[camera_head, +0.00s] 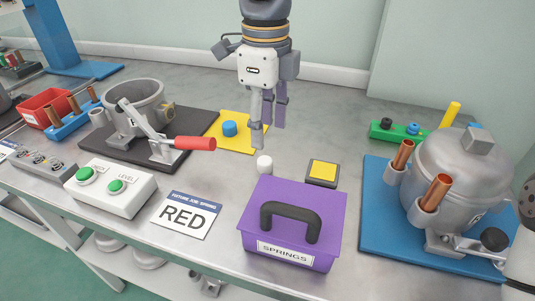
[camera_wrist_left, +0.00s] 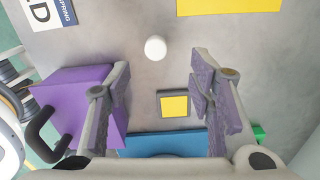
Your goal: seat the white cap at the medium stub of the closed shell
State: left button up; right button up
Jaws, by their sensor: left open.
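The white cap (camera_head: 264,164) stands on the bare grey bench, behind the purple box. The closed shell (camera_head: 466,160) is a grey, domed vessel on a blue plate at the right, with copper stubs (camera_head: 436,192) on its near-left side. I cannot tell which stub is the medium one. My left gripper (camera_head: 267,130) hangs, fingers down, above and just behind the cap. In the left wrist view, the fingers (camera_wrist_left: 162,76) are spread wide, with nothing between them. The cap (camera_wrist_left: 155,48) shows just beyond the fingertips, untouched. My right gripper is not seen.
The purple springs box (camera_head: 293,222) with its black handle stands in front of the cap. A yellow button pad (camera_head: 322,172) is right of it. A yellow mat (camera_head: 240,143) with a blue cap (camera_head: 229,128) lies behind left. A red-handled clamp (camera_head: 190,143) and open shell stand left.

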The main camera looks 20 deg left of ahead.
aim_at(265, 160)
pick_arm(q)
jog(key=f, duration=0.7)
jog(key=shift+s+f, duration=0.25)
jog(key=c, duration=0.9)
